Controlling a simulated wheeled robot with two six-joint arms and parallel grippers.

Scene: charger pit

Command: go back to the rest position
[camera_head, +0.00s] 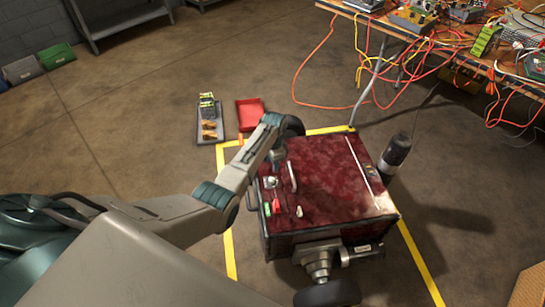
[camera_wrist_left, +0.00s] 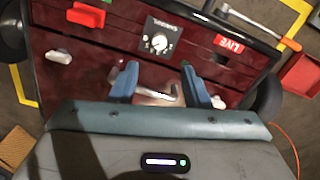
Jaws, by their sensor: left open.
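My left arm reaches in from the left over a dark red wheeled machine (camera_head: 330,178). My left gripper (camera_head: 276,158) is at the machine's near left side, small and partly hidden by its own arm. In the left wrist view, the two blue fingers of the gripper (camera_wrist_left: 160,86) are apart, in front of the machine's red panel (camera_wrist_left: 105,48). A silver handle shows between and beyond the fingers; I cannot tell whether they touch it. My right gripper is not in view.
The panel has a dial (camera_wrist_left: 158,43), a red switch (camera_wrist_left: 87,15) and a LIVE label (camera_wrist_left: 233,48). A grey tray (camera_head: 210,133) and a red tray (camera_head: 251,114) lie on the floor behind. A cable-covered table (camera_head: 375,52) stands at upper right. Yellow floor lines surround the machine.

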